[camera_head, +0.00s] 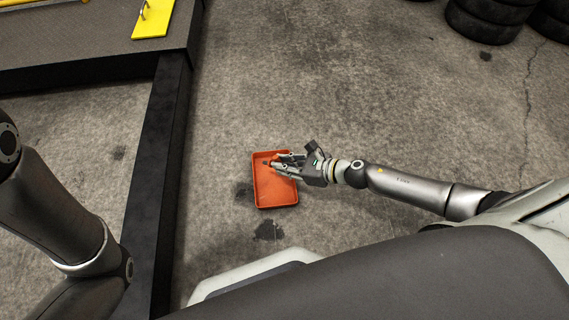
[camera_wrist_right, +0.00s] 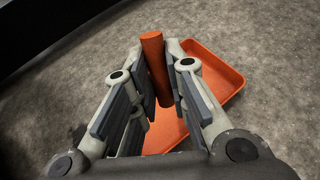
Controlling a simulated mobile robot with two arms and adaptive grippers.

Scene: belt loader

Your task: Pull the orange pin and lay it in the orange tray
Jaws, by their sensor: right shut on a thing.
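The orange tray (camera_head: 275,198) lies on the concrete floor in the middle of the head view, and it also shows in the right wrist view (camera_wrist_right: 222,78). My right gripper (camera_head: 278,164) is over the tray. In the wrist view it is shut on the orange pin (camera_wrist_right: 153,62), a plain cylinder held between the finger pads. The pin appears to be over the tray; how high above the tray bottom I cannot tell. My left arm shows at the left edge of the head view, but its gripper is out of view.
A dark platform (camera_head: 100,55) with a black side beam (camera_head: 160,160) stands to the left of the tray. A yellow plate (camera_head: 153,18) with a metal loop lies on it. Stacked tyres (camera_head: 490,20) stand at the back right. The floor around the tray is clear.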

